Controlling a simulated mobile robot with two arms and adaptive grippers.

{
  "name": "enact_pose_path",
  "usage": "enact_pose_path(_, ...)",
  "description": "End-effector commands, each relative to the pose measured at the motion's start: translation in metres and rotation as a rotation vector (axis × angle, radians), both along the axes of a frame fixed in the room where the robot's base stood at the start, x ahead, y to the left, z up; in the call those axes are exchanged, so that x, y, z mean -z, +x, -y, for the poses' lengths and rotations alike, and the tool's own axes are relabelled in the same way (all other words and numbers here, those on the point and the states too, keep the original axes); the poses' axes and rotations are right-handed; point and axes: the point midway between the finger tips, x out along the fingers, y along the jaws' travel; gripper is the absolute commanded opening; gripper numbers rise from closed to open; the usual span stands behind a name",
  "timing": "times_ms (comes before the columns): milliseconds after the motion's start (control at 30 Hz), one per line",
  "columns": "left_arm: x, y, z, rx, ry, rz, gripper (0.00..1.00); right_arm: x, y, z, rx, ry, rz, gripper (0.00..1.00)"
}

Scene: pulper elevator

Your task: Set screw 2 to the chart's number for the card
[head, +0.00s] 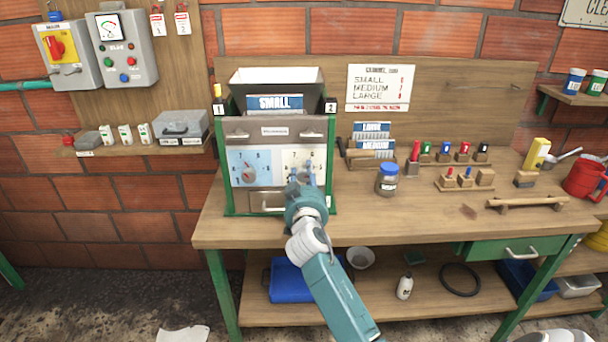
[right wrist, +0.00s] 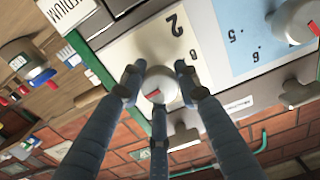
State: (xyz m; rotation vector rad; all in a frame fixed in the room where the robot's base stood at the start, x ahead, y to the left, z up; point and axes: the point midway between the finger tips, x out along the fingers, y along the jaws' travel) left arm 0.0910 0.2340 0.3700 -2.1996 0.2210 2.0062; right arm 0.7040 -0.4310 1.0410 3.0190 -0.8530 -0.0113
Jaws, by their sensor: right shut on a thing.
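The pulper (head: 330,195) stands on the bench with a SMALL card (head: 274,103) at its hopper. Its front has a blue dial panel with screw 1 (head: 248,172) on the left and a white dial panel (head: 318,158) on the right. My right gripper (head: 303,186) is at the white panel and hides most of its knob. In the right wrist view its three fingers (right wrist: 159,86) close around screw 2 (right wrist: 165,88), a grey knob with a red mark. The number it points to cannot be read. The chart (head: 380,87) lists SMALL, MEDIUM and LARGE; its numbers are too small to read surely.
LARGE and MEDIUM cards (head: 372,146) stand in a rack right of the pulper. A blue-lidded jar (head: 387,180) stands on the bench before them. A drawer (head: 268,202) sits under the dials. The bench front is mostly clear.

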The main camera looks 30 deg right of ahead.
Motion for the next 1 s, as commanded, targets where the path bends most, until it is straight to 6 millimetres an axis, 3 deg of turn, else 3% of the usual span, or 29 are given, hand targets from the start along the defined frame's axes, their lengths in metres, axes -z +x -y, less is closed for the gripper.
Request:
enact_pose_path(367,-0.002,0.000,0.000,0.000,0.000,0.000,0.40,-0.008,0.001,-0.001,-0.002,-0.146,-0.072,0.05)
enact_pose_path(1000,-0.013,-0.001,0.000,0.000,0.000,0.000,0.40,-0.011,0.003,-0.003,-0.002,-0.657,-0.379,0.05)
